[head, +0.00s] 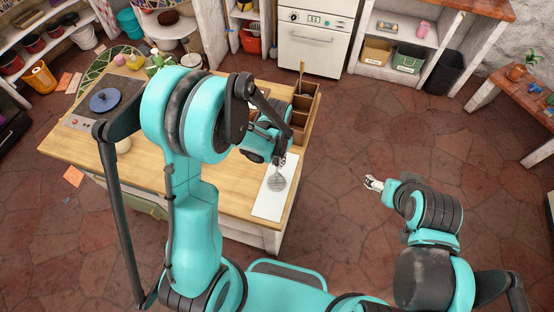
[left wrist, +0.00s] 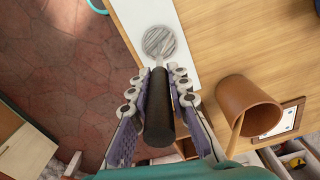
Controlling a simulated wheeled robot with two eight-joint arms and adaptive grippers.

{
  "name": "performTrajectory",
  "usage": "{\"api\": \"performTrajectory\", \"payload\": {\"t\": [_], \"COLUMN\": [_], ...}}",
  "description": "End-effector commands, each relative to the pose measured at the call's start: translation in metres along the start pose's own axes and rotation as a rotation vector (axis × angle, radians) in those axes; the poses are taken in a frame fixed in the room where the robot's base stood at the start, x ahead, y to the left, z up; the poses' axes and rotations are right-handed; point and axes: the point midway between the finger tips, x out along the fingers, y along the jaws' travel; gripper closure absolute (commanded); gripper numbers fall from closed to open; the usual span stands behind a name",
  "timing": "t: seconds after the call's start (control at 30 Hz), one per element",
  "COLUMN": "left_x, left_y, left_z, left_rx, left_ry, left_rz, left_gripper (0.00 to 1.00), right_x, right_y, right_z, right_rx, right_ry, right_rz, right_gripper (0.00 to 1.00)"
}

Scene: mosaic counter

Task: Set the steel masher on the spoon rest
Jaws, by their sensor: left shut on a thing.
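The steel masher has a round slotted metal head and a black handle; its head (head: 276,182) shows in the head view, and its handle (left wrist: 159,115) in the left wrist view. My left gripper (head: 281,160) is shut on the handle, with a finger on each side in the left wrist view (left wrist: 157,85). The masher head is over a flat white rectangle (head: 267,204) at the counter's right edge; I cannot tell whether they touch. This rectangle may be the spoon rest. My right gripper (head: 373,184) is away from the counter, over the floor, and appears empty.
A wooden compartment box (head: 303,118) stands on the counter's right edge behind my left gripper. A brown cup (left wrist: 245,105) shows in the left wrist view. A blue lidded pan (head: 104,100) is at the counter's left. The wooden counter's (head: 236,188) front part is mostly clear.

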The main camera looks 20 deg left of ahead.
Motion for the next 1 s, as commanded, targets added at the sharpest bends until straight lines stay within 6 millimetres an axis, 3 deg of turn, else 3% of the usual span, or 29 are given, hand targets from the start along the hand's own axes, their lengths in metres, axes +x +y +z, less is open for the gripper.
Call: {"api": "performTrajectory", "payload": {"t": [0.33, 0.37, 0.4, 0.43, 0.77, 0.87, 1.0], "left_x": [0.004, 0.003, 0.003, 0.003, 0.0, -0.009, -0.036], "left_y": [0.0, 0.0, 0.0, 0.0, 0.0, 0.0, 0.0], "left_z": [0.0, 0.0, 0.0, 0.0, 0.0, 0.0, 0.001], "left_rx": [0.0, 0.0, 0.0, 0.0, 0.0, 0.0, 0.0], "left_ry": [0.0, 0.0, 0.0, 0.0, 0.0, 0.0, 0.0], "left_rz": [0.0, 0.0, 0.0, 0.0, 0.0, 0.0, 0.0], "left_gripper": [1.0, 0.75, 0.65, 0.62, 0.62, 0.62, 0.62], "right_x": [0.004, 0.003, 0.003, 0.003, 0.001, -0.002, -0.004], "right_y": [0.0, 0.0, 0.0, 0.0, 0.0, 0.0, 0.0], "right_z": [0.003, 0.003, 0.002, 0.002, 0.001, -0.001, -0.003], "right_rx": [0.0, 0.0, 0.0, 0.0, 0.0, 0.0, 0.0], "right_ry": [0.0, 0.0, 0.0, 0.0, 0.0, 0.0, 0.0], "right_rz": [0.0, 0.0, 0.0, 0.0, 0.0, 0.0, 0.0], "right_gripper": [0.28, 0.28, 0.28, 0.28, 0.28, 0.28, 0.28]}}
